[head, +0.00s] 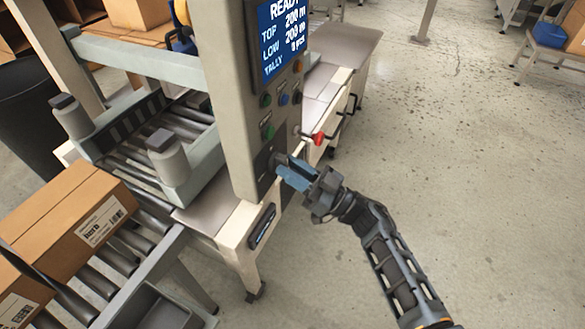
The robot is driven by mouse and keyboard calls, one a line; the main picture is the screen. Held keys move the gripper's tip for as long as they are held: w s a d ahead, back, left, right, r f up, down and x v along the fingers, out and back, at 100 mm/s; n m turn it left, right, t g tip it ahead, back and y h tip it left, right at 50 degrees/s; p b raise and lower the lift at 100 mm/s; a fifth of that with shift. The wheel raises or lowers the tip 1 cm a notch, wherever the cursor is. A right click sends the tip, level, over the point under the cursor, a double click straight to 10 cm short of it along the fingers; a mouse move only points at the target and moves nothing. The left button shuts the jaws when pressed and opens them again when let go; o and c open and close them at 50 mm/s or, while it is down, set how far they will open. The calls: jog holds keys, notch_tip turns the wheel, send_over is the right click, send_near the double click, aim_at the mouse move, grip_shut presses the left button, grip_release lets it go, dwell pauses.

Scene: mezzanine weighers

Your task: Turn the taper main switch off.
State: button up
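The taper's grey control panel (238,120) stands upright at the centre of the head view, with a blue screen (283,38) reading READY and several coloured buttons below it. A red knob (318,138) shows just right of the panel's lower part. My gripper (286,170) is at the lower right of the panel, its blue fingers pointing at the panel face, very close to or touching it. Whether the fingers are apart or closed on something is unclear. No control is clearly legible as the main switch; the gripper hides part of the panel's lower face.
A labelled cardboard box (75,225) lies on the roller conveyor (130,245) at left. A black crank handle (345,118) sticks out from the machine's right side. Open concrete floor (450,180) lies to the right.

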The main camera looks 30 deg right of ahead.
grip_shut()
jog(key=shift+n+b, duration=0.3)
jog(key=shift+d+r+n+g+y+b, duration=0.1)
jog(key=shift+n+g+y+b, duration=0.25)
jog(key=shift+n+g+b, duration=2.15)
jog(key=shift+f+n+g+y+p, duration=0.1)
jog(key=shift+n+g+y+p, duration=0.25)
jog(key=shift+n, duration=4.4)
jog(key=shift+d+r+n+g+y+b, duration=0.1)
jog(key=shift+n+g+y+b, duration=0.3)
jog(key=shift+n+g+b, duration=2.15)
jog(key=n+t+p, duration=0.1)
jog(key=n+p, duration=0.1)
jog(key=shift+a+t+p, duration=0.1)
jog(key=shift+t+p, duration=0.25)
jog(key=shift+t, duration=0.05)
jog(key=shift+o, duration=2)
grip_release()
